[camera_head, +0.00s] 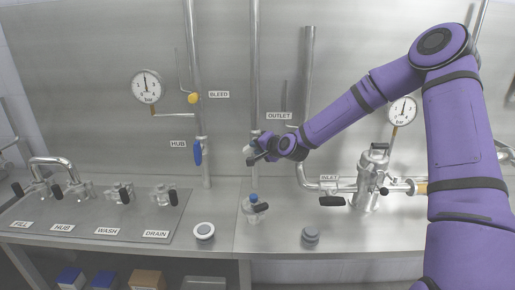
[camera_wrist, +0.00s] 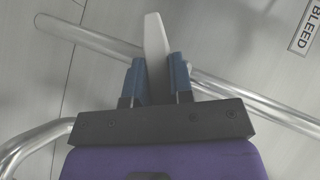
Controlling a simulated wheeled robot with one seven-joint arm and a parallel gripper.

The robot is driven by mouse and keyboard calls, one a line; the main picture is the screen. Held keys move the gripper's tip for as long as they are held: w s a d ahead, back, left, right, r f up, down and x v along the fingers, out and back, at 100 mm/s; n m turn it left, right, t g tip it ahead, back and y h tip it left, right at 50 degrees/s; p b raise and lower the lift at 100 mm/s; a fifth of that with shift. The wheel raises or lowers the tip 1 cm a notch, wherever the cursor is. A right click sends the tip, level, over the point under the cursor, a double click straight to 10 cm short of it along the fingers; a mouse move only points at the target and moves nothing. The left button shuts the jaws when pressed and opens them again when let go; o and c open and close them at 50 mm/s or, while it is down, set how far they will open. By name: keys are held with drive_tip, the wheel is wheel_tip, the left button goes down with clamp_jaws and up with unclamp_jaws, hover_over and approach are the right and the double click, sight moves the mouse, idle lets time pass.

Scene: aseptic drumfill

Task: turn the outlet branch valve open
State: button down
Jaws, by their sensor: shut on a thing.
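My gripper (camera_head: 258,154) is at the vertical pipe left of the OUTLET label (camera_head: 279,115) in the head view. In the wrist view my gripper (camera_wrist: 158,80) has its two blue-grey fingers on either side of a pale, tapered handle (camera_wrist: 155,38) and is shut on it. The handle's tip sticks out beyond the fingers, and its light end (camera_head: 248,149) shows beside the gripper in the head view. I take it as the outlet branch valve handle from the label nearby. The valve body is mostly hidden behind my gripper.
A blue HUB valve handle (camera_head: 197,153) hangs to the left, below the yellow BLEED knob (camera_head: 193,98). A blue-topped fitting (camera_head: 254,208) stands below my gripper. The INLET valve assembly (camera_head: 373,175) is to the right. In the wrist view a pipe (camera_wrist: 250,97) runs diagonally behind the fingers.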

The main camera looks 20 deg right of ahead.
drive_tip(key=shift+a+r+n+g+h, duration=0.1)
drive_tip(key=shift+a+n+g+h, duration=0.05)
drive_tip(key=shift+n+g+h, duration=0.4)
drive_tip(key=shift+a+r+n+g+h, duration=0.1)
drive_tip(key=shift+n+g+h, duration=0.25)
drive_tip(key=shift+n+h, duration=0.25)
drive_tip(key=shift+a+n+g+h, duration=0.1)
drive_tip(key=shift+n+g+h, duration=0.25)
drive_tip(key=shift+h, duration=0.3)
drive_tip(key=shift+a+n+g+h, duration=0.1)
drive_tip(key=shift+n+g+h, duration=0.15)
drive_tip(key=shift+n+h, duration=0.25)
drive_tip(key=shift+w+a+n+g+h, duration=0.15)
drive_tip(key=shift+n+g+h, duration=0.4)
drive_tip(key=shift+h, duration=0.75)
drive_tip(key=shift+n+h, duration=0.35)
drive_tip(key=shift+h, duration=0.25)
drive_tip(key=c, duration=1)
unclamp_jaws()
